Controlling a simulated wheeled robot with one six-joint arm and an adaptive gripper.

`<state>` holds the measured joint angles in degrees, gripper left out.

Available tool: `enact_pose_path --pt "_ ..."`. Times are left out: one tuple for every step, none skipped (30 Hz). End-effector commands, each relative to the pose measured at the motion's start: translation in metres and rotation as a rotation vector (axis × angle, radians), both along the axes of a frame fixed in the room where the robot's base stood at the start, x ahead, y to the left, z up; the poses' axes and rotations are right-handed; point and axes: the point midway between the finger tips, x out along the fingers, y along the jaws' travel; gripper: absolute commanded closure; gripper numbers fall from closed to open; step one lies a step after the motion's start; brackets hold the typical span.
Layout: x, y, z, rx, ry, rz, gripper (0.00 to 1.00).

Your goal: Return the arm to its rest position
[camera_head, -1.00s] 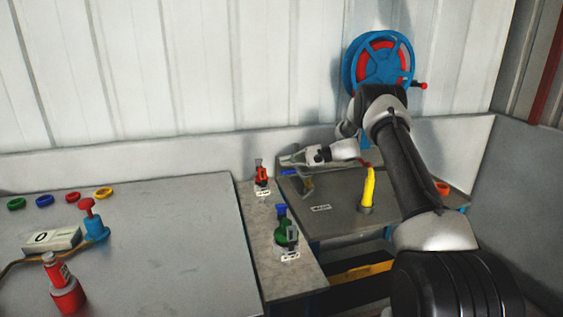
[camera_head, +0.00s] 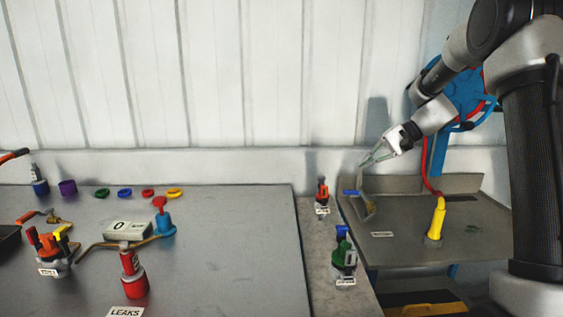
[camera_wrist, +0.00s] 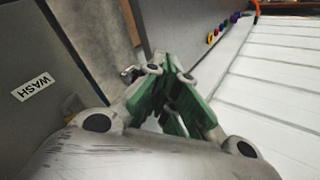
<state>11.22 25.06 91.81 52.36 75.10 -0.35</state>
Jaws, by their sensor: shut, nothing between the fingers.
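My gripper (camera_head: 368,160) is shut and empty, and points left and down over the back left part of the dark right-hand bench (camera_head: 410,255). In the wrist view its green-padded fingers (camera_wrist: 165,72) meet with nothing held. My arm (camera_head: 430,115) is bent, coming from the right edge of the head view. The gripper appears above a blue-handled part (camera_head: 351,192) at the bench's left edge. I cannot tell the exact height between them.
A yellow nozzle (camera_head: 437,218) stands on the right-hand bench, before a blue hose reel (camera_head: 468,95). A red bottle-like part (camera_head: 322,193) and a green one (camera_head: 343,255) stand on the middle strip. The grey left table (camera_head: 220,260) holds valves and coloured rings. A white wall (camera_head: 270,80) stands behind.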

Motion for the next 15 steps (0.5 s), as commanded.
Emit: enact_pose_path --pt "-0.026 0.0 0.017 -0.061 -0.023 0.024 1.0" --pt "-0.042 -0.001 0.023 -0.101 -0.035 0.038 1.0" --pt "-0.062 -0.003 0.031 -0.153 -0.051 0.057 1.0" --pt "-0.078 -0.005 0.037 -0.193 -0.065 0.07 1.0" --pt "-0.094 -0.008 0.042 -0.232 -0.078 0.084 1.0" --pt "-0.115 -0.011 0.048 -0.284 -0.098 0.101 1.0" --pt "-0.131 -0.015 0.052 -0.322 -0.113 0.116 1.0" --pt "-0.146 -0.018 0.054 -0.362 -0.128 0.129 1.0" --pt "-0.167 -0.023 0.058 -0.413 -0.15 0.146 1.0" --pt "-0.182 -0.027 0.06 -0.451 -0.169 0.16 1.0" --pt "-0.197 -0.032 0.061 -0.489 -0.185 0.172 1.0" --pt "-0.217 -0.038 0.062 -0.54 -0.209 0.19 1.0" --pt "-0.231 -0.043 0.063 -0.578 -0.23 0.202 1.0" --pt "-0.245 -0.048 0.063 -0.616 -0.249 0.215 1.0" --pt "-0.263 -0.055 0.061 -0.665 -0.274 0.231 1.0"
